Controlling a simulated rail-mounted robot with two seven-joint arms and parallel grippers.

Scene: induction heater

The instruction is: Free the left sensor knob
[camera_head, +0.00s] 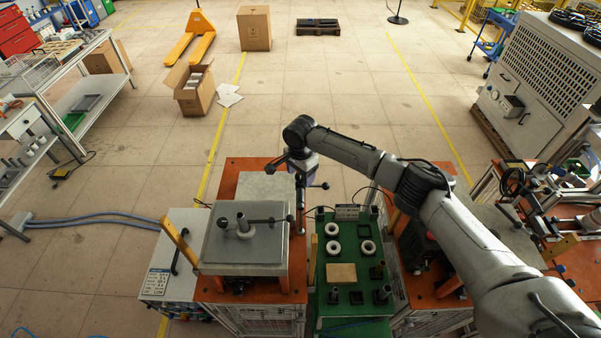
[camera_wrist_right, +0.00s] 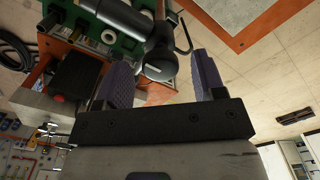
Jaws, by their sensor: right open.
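The grey-topped heater unit (camera_head: 245,246) stands left of centre in the head view. A short upright post with a black rod and round knob end (camera_head: 243,224) is on its top. Right of it, a slim upright post (camera_head: 300,205) has dark round-ended levers (camera_head: 324,186). I cannot tell which of these is the left sensor knob. My right gripper (camera_head: 305,163) is above this post, partly hidden by its own wrist. In the right wrist view its purple fingers (camera_wrist_right: 162,62) are apart, with a dark rounded part between them in the picture; contact is unclear. My left gripper is not in view.
A green board (camera_head: 341,299) with white rings (camera_head: 332,248) and a tan block (camera_head: 341,273) lies right of the heater. A second orange-topped bench (camera_head: 445,293) stands beyond it, under my right arm. The floor behind is mostly open.

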